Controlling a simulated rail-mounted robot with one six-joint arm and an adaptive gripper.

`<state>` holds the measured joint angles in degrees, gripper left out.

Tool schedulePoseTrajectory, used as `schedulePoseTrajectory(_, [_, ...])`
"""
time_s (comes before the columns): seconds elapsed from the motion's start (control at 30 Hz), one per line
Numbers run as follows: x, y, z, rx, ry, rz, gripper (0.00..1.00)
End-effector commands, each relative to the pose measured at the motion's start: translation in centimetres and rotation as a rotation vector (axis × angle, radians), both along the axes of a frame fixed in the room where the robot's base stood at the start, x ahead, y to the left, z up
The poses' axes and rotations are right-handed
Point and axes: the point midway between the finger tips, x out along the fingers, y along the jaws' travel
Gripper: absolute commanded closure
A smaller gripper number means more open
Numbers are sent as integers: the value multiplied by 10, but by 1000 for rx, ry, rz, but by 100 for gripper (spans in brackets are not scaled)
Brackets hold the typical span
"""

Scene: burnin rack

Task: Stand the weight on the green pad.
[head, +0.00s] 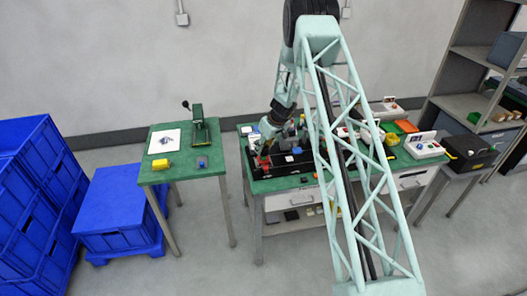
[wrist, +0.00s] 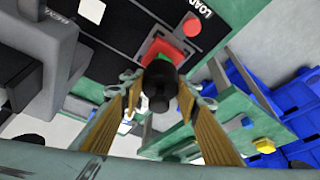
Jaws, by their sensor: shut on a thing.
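My gripper (wrist: 162,88) is shut on a dark, knobbed weight (wrist: 158,84), seen between its two brown fingers in the wrist view. A red block (wrist: 165,50) lies just beyond the weight, on or over a black mat with white lettering. I cannot tell whether the weight touches anything below. In the head view my gripper (head: 262,147) is over the left end of the green-topped bench; the weight is too small to make out there. I cannot pick out the green pad for sure; green shows behind the weight, but it may be the bench top.
The black mat (head: 288,167) and several small items crowd the bench (head: 262,186). A smaller green table (head: 180,177) at left holds a yellow block (head: 160,165) and a press-like device (head: 198,128). Blue crates (head: 40,200) stand far left. A floor gap separates the tables.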

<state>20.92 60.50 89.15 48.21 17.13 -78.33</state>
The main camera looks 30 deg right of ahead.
Motion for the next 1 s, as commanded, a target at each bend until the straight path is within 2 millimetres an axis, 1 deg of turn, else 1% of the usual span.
schedulePoseTrajectory(0.1, [1,0,-8,1,-1,-1,93])
schedulePoseTrajectory(0.3, [1,-1,-16,-1,-2,-1,93])
schedulePoseTrajectory(0.97, [1,0,-20,0,-2,0,93])
schedulePoseTrajectory(1.0, [0,0,-21,0,0,0,69])
